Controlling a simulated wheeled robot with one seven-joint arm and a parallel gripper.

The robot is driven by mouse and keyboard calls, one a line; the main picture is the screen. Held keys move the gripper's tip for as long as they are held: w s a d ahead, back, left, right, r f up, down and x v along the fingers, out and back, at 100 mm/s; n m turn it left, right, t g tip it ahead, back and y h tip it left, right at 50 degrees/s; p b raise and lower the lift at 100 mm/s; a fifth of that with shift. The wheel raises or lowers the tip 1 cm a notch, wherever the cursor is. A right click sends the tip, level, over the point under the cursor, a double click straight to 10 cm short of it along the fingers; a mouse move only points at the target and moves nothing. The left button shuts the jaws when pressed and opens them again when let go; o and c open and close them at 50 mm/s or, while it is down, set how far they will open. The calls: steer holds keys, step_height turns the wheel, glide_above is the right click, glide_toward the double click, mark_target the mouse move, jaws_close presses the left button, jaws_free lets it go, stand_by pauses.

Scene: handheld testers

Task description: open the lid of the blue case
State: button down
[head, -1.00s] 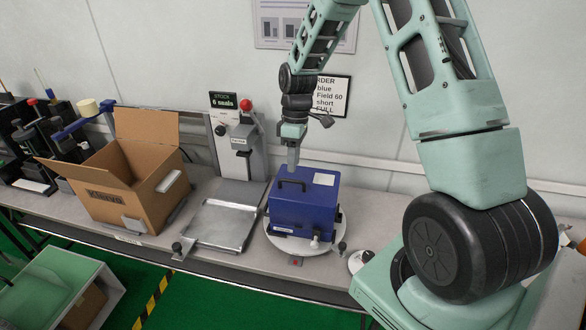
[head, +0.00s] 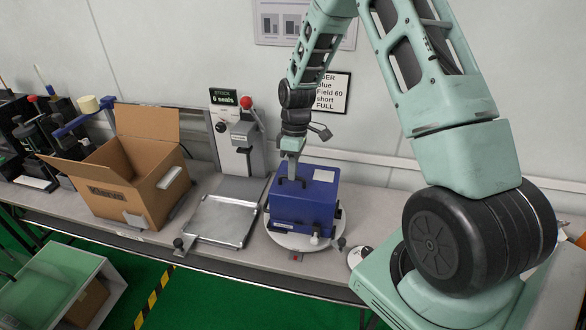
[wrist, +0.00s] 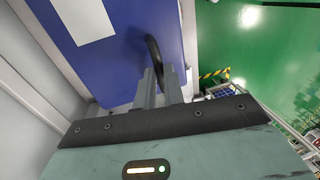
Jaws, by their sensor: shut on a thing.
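The blue case (head: 303,207) stands upright on a round white turntable (head: 285,239), its lid down. A white label (head: 324,175) is on the lid, and a small white latch piece shows low on the front. My gripper (head: 291,178) reaches down from above to the black handle (head: 284,184) on the lid. In the wrist view, my gripper's fingers (wrist: 160,80) are closed around one end of the handle (wrist: 153,50), over the blue lid (wrist: 105,70). The fingers hide the held part of the handle.
Left of the case are a metal tray (head: 222,215) and a press (head: 245,140) with a red-knobbed lever. An open cardboard box (head: 125,190) stands farther left. A wall with a posted order sheet (head: 333,92) is behind. The bench's front edge is close before the turntable.

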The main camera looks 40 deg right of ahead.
steer(key=shift+w+d+r, duration=0.2)
steer(key=shift+d+r, duration=0.05)
steer(key=shift+d, duration=0.05)
steer(key=shift+g+y, duration=0.4)
steer(key=shift+y, duration=0.2)
steer(key=w+d, duration=0.1)
steer(key=w+d+r+p, duration=0.2)
steer(key=d, duration=0.1)
steer(key=shift+w+r, duration=0.1)
steer(key=shift+w, duration=0.05)
steer(key=w+d+b, duration=0.1)
steer(key=w+d, duration=0.4)
steer(key=d, duration=0.2)
steer(key=shift+w+d+f+b, duration=0.3)
steer(key=shift+w+d+b, duration=0.05)
steer(key=shift+d+b, duration=0.05)
steer(key=c, duration=1.5)
jaws_free()
steer(key=shift+w, duration=0.1)
steer(key=shift+r, duration=0.15)
